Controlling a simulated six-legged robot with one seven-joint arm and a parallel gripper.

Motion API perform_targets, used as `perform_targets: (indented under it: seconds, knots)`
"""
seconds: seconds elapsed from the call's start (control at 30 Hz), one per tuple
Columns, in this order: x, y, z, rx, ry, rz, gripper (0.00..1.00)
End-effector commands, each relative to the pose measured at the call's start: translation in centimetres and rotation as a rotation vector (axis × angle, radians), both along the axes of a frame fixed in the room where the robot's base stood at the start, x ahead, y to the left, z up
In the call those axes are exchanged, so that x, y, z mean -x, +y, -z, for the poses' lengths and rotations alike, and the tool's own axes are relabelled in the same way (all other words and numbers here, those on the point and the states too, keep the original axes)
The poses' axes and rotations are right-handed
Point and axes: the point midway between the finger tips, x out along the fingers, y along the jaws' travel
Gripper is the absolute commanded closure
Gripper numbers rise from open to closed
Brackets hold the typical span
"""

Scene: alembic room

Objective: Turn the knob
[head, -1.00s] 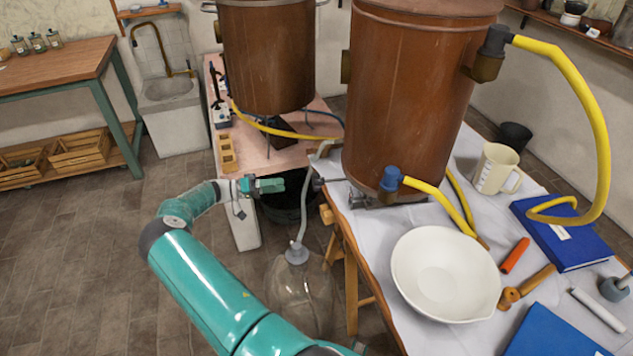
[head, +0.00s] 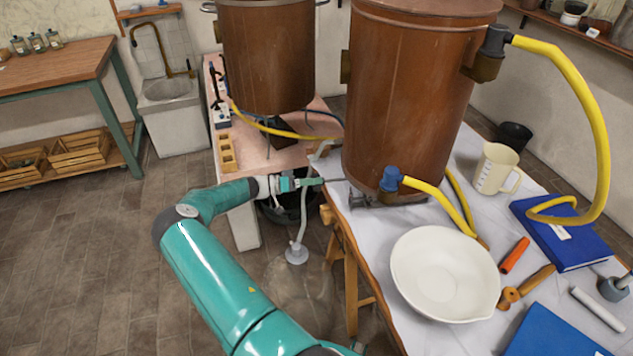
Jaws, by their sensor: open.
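The large copper vessel (head: 405,100) stands on the cloth-covered table. A thin rod (head: 336,180) sticks out from its lower left side, where the knob sits at the outer end. The knob itself is now hidden by or between my fingers. My gripper (head: 314,182) is open at this rod end, left of the vessel and just off the table's edge. I cannot tell whether the fingers touch the knob.
A white bowl (head: 445,265) and yellow hoses (head: 605,130) are on the right. A second copper vessel (head: 265,60) stands behind. Floor at left is clear.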

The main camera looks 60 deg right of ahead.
Motion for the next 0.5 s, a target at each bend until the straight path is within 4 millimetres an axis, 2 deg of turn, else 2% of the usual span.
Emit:
perform_targets:
  seconds: [0.13,0.43,0.5]
  knots:
    - [1.06,-0.74,0.01,0.0,-0.002,0.0,0.25]
    - [1.24,-0.86,0.02,0.0,-0.001,-0.001,0.25]
    - [1.23,-0.86,0.03,0.0,-0.001,-0.001,0.39]
